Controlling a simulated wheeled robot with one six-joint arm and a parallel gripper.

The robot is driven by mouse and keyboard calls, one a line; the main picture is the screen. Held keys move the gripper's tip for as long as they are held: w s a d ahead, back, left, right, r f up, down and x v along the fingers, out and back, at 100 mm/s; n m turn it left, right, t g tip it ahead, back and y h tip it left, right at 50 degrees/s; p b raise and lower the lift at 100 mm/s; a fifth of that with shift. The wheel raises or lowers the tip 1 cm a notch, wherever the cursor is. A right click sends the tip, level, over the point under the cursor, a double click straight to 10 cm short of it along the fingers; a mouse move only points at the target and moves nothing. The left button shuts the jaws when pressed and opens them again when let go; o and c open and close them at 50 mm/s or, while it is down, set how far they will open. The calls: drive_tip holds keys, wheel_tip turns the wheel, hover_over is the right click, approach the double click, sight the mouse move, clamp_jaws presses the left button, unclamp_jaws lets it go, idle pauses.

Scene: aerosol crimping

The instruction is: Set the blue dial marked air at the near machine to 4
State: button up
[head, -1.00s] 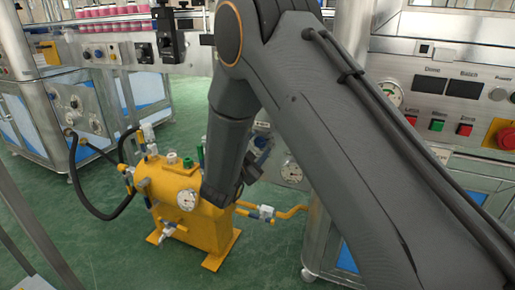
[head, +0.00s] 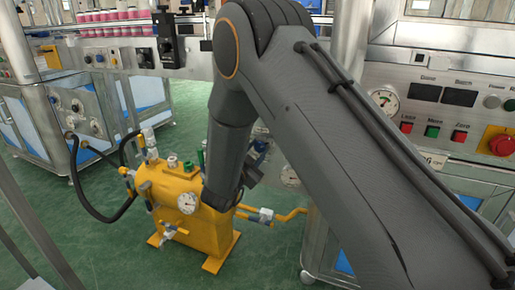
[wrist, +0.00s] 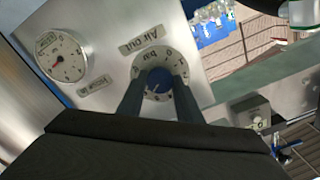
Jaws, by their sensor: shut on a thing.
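The blue dial (wrist: 158,86) shows in the wrist view, set in a white scale ring on a metal panel, with a label plate (wrist: 144,38) above it. My gripper (wrist: 160,93) is shut on the blue dial, with one dark finger on each side of it. A small pale mark shows on the dial's face. The scale figures are too small and partly covered to read its setting surely. In the head view my arm hides the dial and the gripper's fingertips.
A round white gauge (wrist: 62,58) sits left of the dial in the wrist view. In the head view a yellow tank (head: 187,228) with valves stands on the green floor left of my arm. A button panel with a red stop button (head: 500,141) is at the right.

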drive_tip(key=n+p, duration=0.6)
drive_tip(key=shift+s, duration=0.1)
drive_tip(key=n+p, duration=0.3)
drive_tip(key=n, duration=0.2)
drive_tip(key=shift+n+p, duration=0.3)
drive_tip(key=shift+p, duration=0.1)
drive_tip(key=shift+f, duration=0.1)
drive_tip(key=o, duration=1)
drive_tip(key=shift+o, duration=0.2)
drive_tip(key=p+v, duration=0.1)
drive_tip(key=v, duration=0.6)
drive_tip(key=shift+s+a, duration=0.15)
drive_tip(key=shift+s, duration=0.2)
